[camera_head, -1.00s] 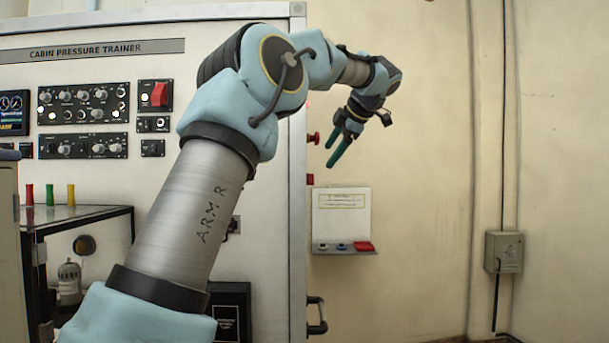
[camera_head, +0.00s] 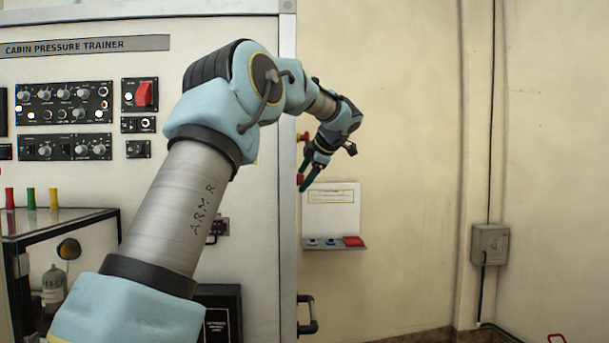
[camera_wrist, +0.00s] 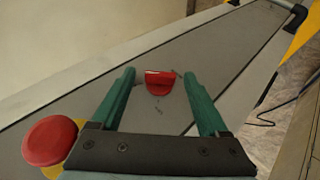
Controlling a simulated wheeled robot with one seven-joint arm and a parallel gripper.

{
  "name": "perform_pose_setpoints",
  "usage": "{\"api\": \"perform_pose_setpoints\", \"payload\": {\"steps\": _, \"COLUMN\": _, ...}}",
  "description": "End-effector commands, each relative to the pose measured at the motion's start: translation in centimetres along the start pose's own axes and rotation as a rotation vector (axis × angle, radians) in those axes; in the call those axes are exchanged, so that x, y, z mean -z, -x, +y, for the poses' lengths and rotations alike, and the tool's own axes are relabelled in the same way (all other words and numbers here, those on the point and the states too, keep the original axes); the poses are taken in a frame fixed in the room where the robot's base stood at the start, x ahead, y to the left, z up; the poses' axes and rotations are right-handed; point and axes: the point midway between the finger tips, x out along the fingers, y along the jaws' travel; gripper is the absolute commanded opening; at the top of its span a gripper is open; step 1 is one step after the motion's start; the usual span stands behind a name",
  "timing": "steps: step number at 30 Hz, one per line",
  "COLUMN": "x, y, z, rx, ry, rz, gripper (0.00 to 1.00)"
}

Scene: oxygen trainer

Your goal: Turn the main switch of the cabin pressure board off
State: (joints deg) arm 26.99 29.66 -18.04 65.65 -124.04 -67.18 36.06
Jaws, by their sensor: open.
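The cabin pressure board is the white cabinet (camera_head: 262,215) at left, under its "CABIN PRESSURE TRAINER" label. On its narrow side, the wrist view shows a red switch handle (camera_wrist: 159,83) on a grey panel, apparently the main switch; its exact setting is hard to tell. In the head view a small red part (camera_head: 299,180) on that side sits beside my fingers. My gripper (camera_head: 304,178) is open at the cabinet's right edge. In the wrist view its green fingers (camera_wrist: 158,75) stand on either side of the red handle, with visible gaps; nothing is held.
A round red button (camera_wrist: 50,141) on a yellow base is beside my left finger in the wrist view. A red rocker (camera_head: 144,93) is on the front panel. A wall shelf (camera_head: 335,243) with buttons is just right of the cabinet. A black handle (camera_head: 307,315) sticks out below.

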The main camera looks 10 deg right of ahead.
Motion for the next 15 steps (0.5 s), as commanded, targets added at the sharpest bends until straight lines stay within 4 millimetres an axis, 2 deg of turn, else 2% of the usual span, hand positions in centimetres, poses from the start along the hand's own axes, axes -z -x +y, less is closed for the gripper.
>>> {"api": "perform_pose_setpoints", "payload": {"steps": 6, "x": 0.00, "y": -0.05, "z": -0.02, "rx": 0.000, "ry": 0.000, "rz": 0.000, "gripper": 0.76}}
{"api": "perform_pose_setpoints", "payload": {"steps": 15, "x": -0.01, "y": -0.02, "z": -0.01, "rx": 0.000, "ry": 0.000, "rz": 0.000, "gripper": 0.43}}
